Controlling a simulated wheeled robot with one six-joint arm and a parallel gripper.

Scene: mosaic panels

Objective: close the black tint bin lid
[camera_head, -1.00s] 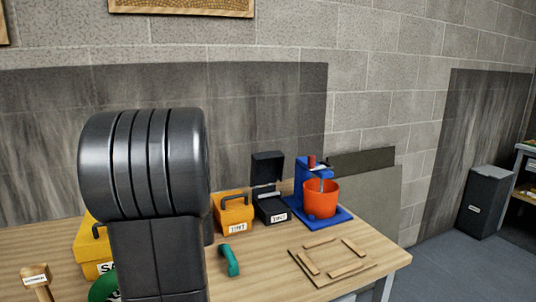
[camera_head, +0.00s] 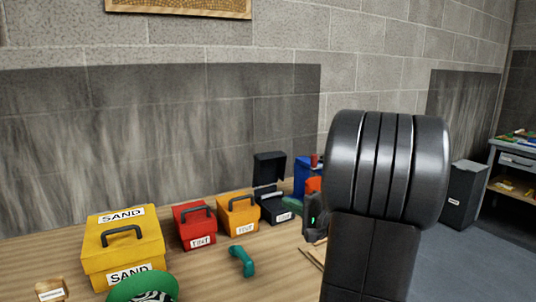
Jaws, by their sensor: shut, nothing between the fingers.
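The black tint bin (camera_head: 273,206) stands on the workbench, right of the orange bin, with a white label on its front. Its black lid (camera_head: 269,167) is open and stands upright at the back of the bin. My gripper (camera_head: 293,206) shows only in part, as dark and green parts just right of the black bin. Its fingers are shut with nothing between them. I cannot tell whether it touches the bin. My arm's large dark link fills the right middle of the view.
The orange bin (camera_head: 238,214), red bin (camera_head: 194,225) and yellow sand box (camera_head: 124,249) line the bench to the left. A teal handle-shaped object (camera_head: 243,261) lies in front. The blue stand (camera_head: 301,176) is close behind my gripper, with the orange bucket (camera_head: 314,184) mostly hidden.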

